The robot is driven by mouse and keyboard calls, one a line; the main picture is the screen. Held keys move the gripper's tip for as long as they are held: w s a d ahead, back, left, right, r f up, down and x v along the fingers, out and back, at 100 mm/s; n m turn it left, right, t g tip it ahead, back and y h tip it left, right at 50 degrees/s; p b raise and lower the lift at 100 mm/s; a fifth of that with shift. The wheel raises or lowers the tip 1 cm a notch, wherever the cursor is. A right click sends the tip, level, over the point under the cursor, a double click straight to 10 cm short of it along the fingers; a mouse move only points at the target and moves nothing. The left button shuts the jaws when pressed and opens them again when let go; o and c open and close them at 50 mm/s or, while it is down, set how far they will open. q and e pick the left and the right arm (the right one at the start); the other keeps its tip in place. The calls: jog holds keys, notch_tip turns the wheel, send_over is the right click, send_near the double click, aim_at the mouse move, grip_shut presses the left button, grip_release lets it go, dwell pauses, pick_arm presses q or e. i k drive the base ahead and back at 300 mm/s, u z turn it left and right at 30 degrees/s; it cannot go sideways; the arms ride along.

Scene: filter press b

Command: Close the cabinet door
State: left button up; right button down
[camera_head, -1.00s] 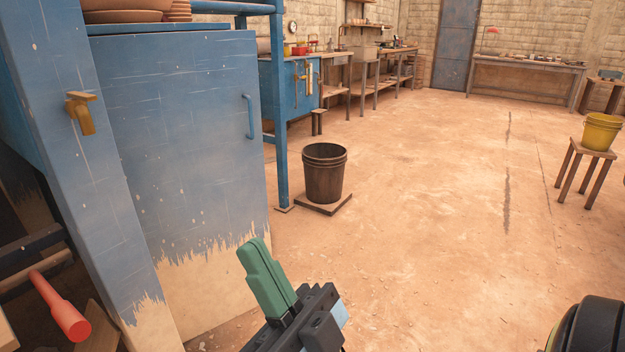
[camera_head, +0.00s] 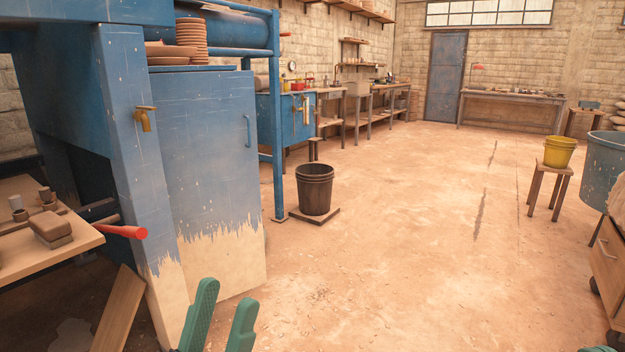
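The cabinet door (camera_head: 210,150) is a tall blue panel with worn, bare paint along its bottom, at the left of the head view. Its blue bar handle (camera_head: 248,131) is near the upper right edge.
A blue post with a brass tap (camera_head: 145,118) stands left of the door. A red-ended bar (camera_head: 124,231) and a wooden board (camera_head: 118,310) are near it. A dark bucket (camera_head: 314,190) stands to the right. The middle floor is clear.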

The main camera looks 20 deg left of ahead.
aim_at(206, 122)
jog(key=z, duration=0.3)
jog(key=i, duration=1.4)
jog(key=u, duration=0.6)
jog(key=i, duration=1.25)
jog(key=u, duration=1.55)
jog(key=i, duration=0.4)
jog(key=u, duration=0.45)
